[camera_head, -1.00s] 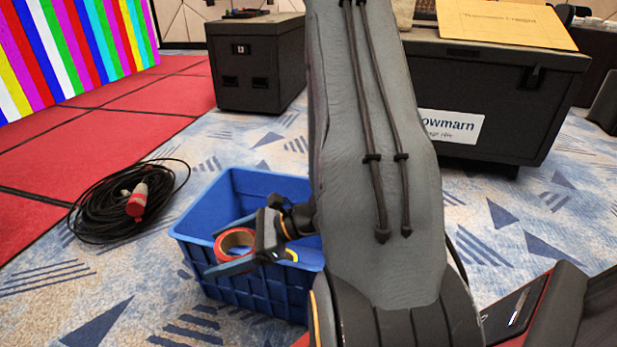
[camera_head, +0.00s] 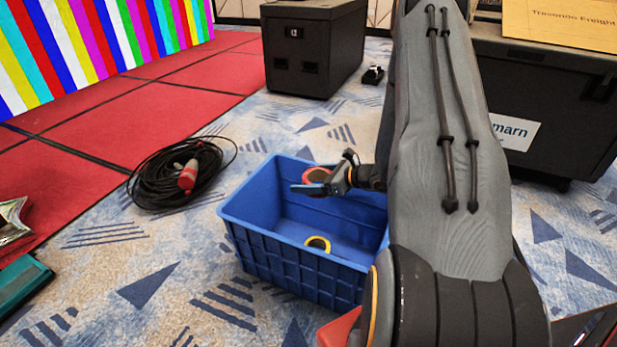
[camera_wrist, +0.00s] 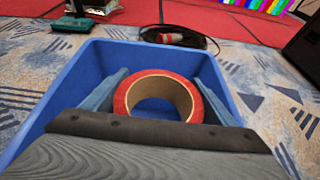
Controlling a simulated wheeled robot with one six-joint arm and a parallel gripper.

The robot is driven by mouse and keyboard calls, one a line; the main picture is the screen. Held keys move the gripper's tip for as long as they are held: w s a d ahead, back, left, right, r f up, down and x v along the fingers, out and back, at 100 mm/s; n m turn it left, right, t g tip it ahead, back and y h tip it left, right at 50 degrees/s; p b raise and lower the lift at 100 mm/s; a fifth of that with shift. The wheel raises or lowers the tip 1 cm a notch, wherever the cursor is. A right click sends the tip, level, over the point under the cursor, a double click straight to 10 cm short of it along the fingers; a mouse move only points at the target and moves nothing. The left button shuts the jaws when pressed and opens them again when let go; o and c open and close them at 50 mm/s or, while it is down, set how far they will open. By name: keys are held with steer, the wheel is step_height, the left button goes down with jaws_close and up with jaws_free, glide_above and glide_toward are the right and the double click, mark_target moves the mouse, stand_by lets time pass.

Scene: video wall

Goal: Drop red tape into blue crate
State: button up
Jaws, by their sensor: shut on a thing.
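The red tape roll (camera_head: 316,175) is held in my gripper (camera_head: 312,189) above the blue crate (camera_head: 290,262). In the wrist view the red tape (camera_wrist: 123,98) sits between the two blue-grey fingers of my gripper (camera_wrist: 160,88), with its brown core facing the camera. The blue crate (camera_wrist: 62,92) lies below and around it in that view. The crate stands upright on the carpet, and a yellow tape roll (camera_head: 318,244) lies inside it. The far finger is partly hidden in the head view.
A coiled black cable with a red plug (camera_head: 187,176) lies left of the crate. Black cases (camera_head: 310,48) stand behind and to the right (camera_head: 560,100). A teal object (camera_head: 22,288) is at the left edge. Patterned carpet is clear around the crate's front left.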

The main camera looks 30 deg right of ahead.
step_height(320, 180, down, 5)
steer(key=b, duration=0.3)
steer(key=shift+f+b, duration=0.2)
steer(key=shift+b, duration=0.2)
steer(key=o, duration=1.3)
steer(key=p+v, duration=0.2)
steer(key=v, duration=0.6)
steer(key=shift+p, duration=0.35)
